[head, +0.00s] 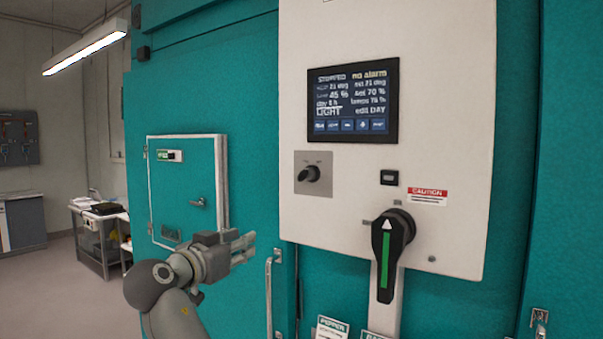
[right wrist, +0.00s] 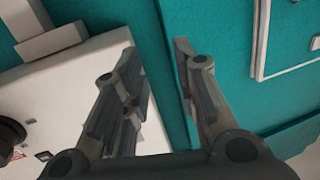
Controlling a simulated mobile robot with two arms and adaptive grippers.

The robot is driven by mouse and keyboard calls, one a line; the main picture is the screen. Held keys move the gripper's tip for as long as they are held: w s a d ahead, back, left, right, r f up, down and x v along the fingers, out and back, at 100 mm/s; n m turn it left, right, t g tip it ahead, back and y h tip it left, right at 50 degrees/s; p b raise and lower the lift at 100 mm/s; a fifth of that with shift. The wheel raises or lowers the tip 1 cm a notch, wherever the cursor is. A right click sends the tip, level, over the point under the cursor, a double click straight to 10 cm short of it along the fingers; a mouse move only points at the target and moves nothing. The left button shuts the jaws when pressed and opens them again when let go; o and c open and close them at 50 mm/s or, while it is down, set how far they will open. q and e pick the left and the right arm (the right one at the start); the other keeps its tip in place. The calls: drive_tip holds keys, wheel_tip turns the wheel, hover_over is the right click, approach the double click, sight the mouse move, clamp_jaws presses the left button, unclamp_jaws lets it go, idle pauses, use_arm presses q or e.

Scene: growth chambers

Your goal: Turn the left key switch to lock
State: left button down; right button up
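The left key switch (head: 312,174) is a dark knob on a grey square plate, on the white control panel (head: 440,60) below its screen. Its small markings are too blurred to read. My right gripper (head: 245,247) is left of and below the switch, apart from it, in front of the teal wall. In the right wrist view the gripper (right wrist: 157,62) is open and empty, with a gap between its fingers. The white panel (right wrist: 80,85) lies to the left there; I cannot make out the switch in that view. My left gripper is not in view.
A large black handle with a green stripe (head: 387,255) juts out at the panel's lower right, under a caution label (head: 427,196). A small teal door (head: 183,190) with a latch is behind my right gripper.

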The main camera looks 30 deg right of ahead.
sight(300, 174)
drive_tip(key=s+d+r+m+g+h, duration=0.1)
drive_tip(key=s+r+m+g+h, duration=0.15)
drive_tip(key=s+r+m, duration=0.8)
drive_tip(key=w+d+r+n+p, duration=0.1)
drive_tip(key=d, duration=0.2)
drive_tip(key=d+r+p, duration=0.1)
drive_tip(key=d+p, duration=0.1)
drive_tip(key=d, duration=0.1)
drive_tip(key=w+d+r+n+p, duration=0.1)
drive_tip(key=d+r, duration=0.1)
drive_tip(key=d, duration=0.1)
drive_tip(key=shift+w+d+r+n+g+p, duration=0.1)
drive_tip(key=shift+w+d+n+g+p, duration=0.05)
drive_tip(key=shift+w+n+g+p, duration=0.2)
drive_tip(key=shift+w+d, duration=0.15)
drive_tip(key=shift+d, duration=0.15)
clamp_jaws()
